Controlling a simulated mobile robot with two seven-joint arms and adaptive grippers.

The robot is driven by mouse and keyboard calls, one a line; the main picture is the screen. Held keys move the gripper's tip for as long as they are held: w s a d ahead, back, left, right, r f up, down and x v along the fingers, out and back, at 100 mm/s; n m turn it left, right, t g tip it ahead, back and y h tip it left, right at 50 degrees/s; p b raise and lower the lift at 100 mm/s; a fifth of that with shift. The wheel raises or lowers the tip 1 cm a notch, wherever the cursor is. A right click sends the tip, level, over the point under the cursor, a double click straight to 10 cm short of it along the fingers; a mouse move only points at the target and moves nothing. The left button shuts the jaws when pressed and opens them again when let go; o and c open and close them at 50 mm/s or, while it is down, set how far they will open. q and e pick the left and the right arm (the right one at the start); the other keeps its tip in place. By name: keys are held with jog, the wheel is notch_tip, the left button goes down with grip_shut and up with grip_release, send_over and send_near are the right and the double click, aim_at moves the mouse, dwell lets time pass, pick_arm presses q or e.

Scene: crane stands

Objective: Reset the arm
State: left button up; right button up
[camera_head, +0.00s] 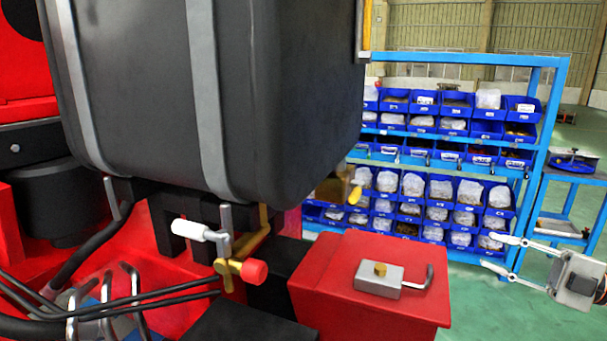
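My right gripper (492,252) comes in from the right edge in the head view. Its two pale fingers point left and stand apart, with nothing between them. It is to the right of the red box (400,305) and apart from it. On the box's top lies a grey metal block (379,281) with a brass knob and a bent metal handle. To its left is a brass valve (230,268) with a red knob and a white-handled lever (195,230). My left gripper is not in view.
A large dark tank (280,90) with grey straps fills the upper left. Black hoses and bent metal pipes are at the lower left. A blue rack (553,105) with several blue bins stands behind, beside a blue cart (575,177). Green floor is open around the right gripper.

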jog(key=w+d+r+m+t+h, duration=0.1)
jog(key=w+d+m+t+h, duration=0.45)
jog(key=d, duration=0.25)
jog(key=w+d+m+t+h, duration=0.5)
jog(key=d+h, duration=0.1)
jog(key=d, duration=0.2)
jog(key=d+f+m+g+h, duration=0.2)
jog(key=d+f+m+h, duration=0.2)
jog(key=d+h, duration=0.25)
jog(key=d+f+m+g+h, duration=0.25)
jog(key=d+h, duration=0.25)
jog(key=d, duration=0.3)
jog(key=s+a+f+g+y, duration=0.15)
jog(key=s+a+f, duration=0.25)
jog(key=a+f, duration=0.55)
jog(key=s+a+f+m+y, duration=0.15)
jog(key=s+a+f, duration=0.25)
jog(key=a+f, duration=0.55)
jog(key=s+a+f+g+y, duration=0.15)
jog(key=s+a+f, duration=0.25)
jog(key=a+f, duration=0.5)
jog(key=s+a+f+m+g+y, duration=0.1)
jog(key=s+a+f, duration=0.5)
jog(key=s+a, duration=0.4)
jog(key=s+a+f+m+g+y, duration=0.1)
jog(key=s+a+f, duration=0.4)
jog(key=s+a, duration=0.5)
jog(key=shift+s+a+f+m+y, duration=0.25)
jog(key=shift+s+f+m+y, duration=0.25)
jog(key=shift+s+y, duration=0.3)
